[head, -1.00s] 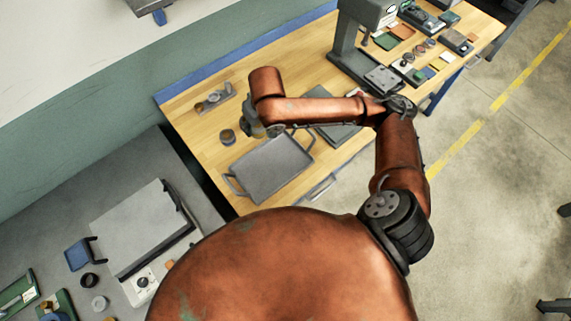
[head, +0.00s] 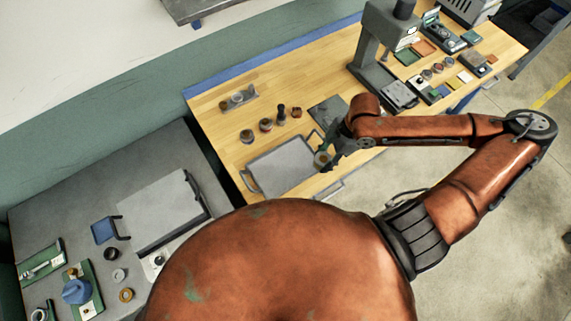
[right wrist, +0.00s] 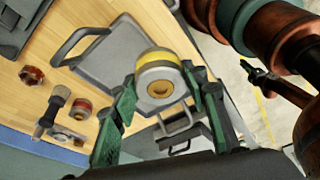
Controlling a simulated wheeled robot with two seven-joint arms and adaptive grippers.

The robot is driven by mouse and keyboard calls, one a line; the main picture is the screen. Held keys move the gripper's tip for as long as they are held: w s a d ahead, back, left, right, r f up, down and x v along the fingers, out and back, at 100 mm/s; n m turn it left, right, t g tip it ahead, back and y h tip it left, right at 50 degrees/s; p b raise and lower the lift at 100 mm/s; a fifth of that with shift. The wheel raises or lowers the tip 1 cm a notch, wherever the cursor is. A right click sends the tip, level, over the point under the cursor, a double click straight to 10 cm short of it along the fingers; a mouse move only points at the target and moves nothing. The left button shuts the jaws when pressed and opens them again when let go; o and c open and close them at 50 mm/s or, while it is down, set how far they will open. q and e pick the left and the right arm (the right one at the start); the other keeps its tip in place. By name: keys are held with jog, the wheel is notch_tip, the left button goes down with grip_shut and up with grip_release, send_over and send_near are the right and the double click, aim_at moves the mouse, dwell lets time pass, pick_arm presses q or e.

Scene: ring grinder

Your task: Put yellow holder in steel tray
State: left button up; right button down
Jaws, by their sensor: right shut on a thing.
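The yellow holder (right wrist: 160,82) is a short metal cylinder with a yellow band and a hole in its end face. My right gripper (right wrist: 155,97) is shut on it, with a green finger on each side. In the head view the right gripper (head: 325,155) and the holder (head: 322,158) are at the right edge of the steel tray (head: 280,168). The tray is flat and grey with a handle at each end. It also shows behind the holder in the right wrist view (right wrist: 115,58). The exact height of the holder above it is hard to tell. My left gripper is out of view.
Several small round parts (head: 265,125) stand on the wooden table behind the tray. A grey rack (head: 238,98) lies further back. A dark flat plate (head: 328,112) and a grinder machine (head: 378,50) are to the right. A grey bench (head: 70,210) stands at left.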

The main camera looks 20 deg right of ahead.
jog(key=w+a+f, duration=0.8)
jog(key=w, duration=0.1)
jog(key=shift+w+a+f, duration=0.1)
jog(key=shift+a, duration=0.25)
jog(key=shift+w+a+f, duration=0.3)
jog(key=shift+w+f, duration=0.05)
jog(key=shift+f, duration=0.25)
jog(key=shift+w+a+f, duration=0.15)
jog(key=shift+a+f, duration=0.05)
jog(key=shift+f, duration=0.1)
jog(key=shift+d+f+p, duration=0.1)
jog(key=shift+f+p, duration=0.45)
jog(key=shift+f, duration=0.85)
jog(key=c, duration=1.2)
grip_release()
jog(key=shift+f, duration=0.15)
jog(key=shift+o, duration=0.2)
